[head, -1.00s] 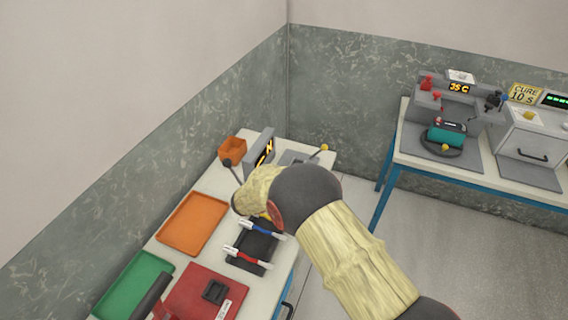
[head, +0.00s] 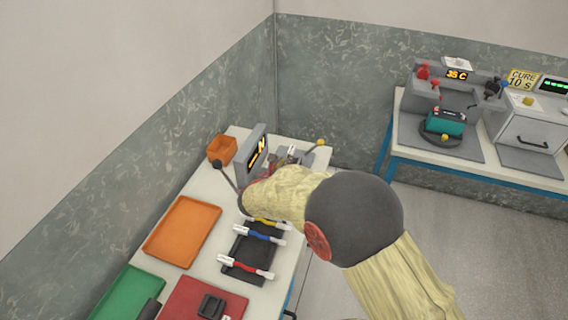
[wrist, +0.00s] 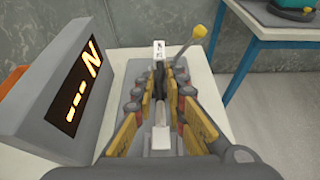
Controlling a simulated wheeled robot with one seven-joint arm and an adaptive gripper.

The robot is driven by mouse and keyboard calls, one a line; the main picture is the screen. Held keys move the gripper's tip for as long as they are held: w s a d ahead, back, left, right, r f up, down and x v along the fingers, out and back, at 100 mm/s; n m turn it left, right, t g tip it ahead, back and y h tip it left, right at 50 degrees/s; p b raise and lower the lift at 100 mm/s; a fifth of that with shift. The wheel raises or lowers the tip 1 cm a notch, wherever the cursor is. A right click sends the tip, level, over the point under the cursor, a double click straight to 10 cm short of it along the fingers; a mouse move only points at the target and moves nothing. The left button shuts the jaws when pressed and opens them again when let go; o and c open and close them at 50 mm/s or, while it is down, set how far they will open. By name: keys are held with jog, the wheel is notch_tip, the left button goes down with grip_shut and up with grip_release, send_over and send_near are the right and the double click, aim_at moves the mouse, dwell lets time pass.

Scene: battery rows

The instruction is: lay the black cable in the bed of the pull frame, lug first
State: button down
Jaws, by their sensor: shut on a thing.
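The pull frame (head: 251,153) stands at the far end of the left bench, with a lit N display that is large in the wrist view (wrist: 75,95). Its yellow-knobbed lever (head: 316,146) stands beyond my gripper. My gripper (wrist: 168,90) is shut on the black cable; its fingers hide most of the dark middle. One white end of the cable (wrist: 159,48) points away from me and the other white end (wrist: 161,136) points toward me. The cable is over the frame's bed, roughly in line with it. I cannot tell whether it touches the bed.
A black rack (head: 238,272) holds yellow, blue and red cables. An orange tray (head: 182,231), green tray (head: 128,296), red board (head: 190,300) and small orange bin (head: 222,150) share the bench. Another bench with machines (head: 450,150) stands right.

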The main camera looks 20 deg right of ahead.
jog(key=shift+s+a, duration=0.15)
jog(key=shift+s, duration=0.05)
jog(key=shift+f+b, duration=0.15)
jog(key=shift+b, duration=0.15)
jog(key=shift+f+b, duration=2.6)
jog(key=shift+f, duration=0.6)
jog(key=c, duration=1.9)
grip_release()
jog(key=shift+o, duration=0.8)
jog(key=shift+s, duration=0.1)
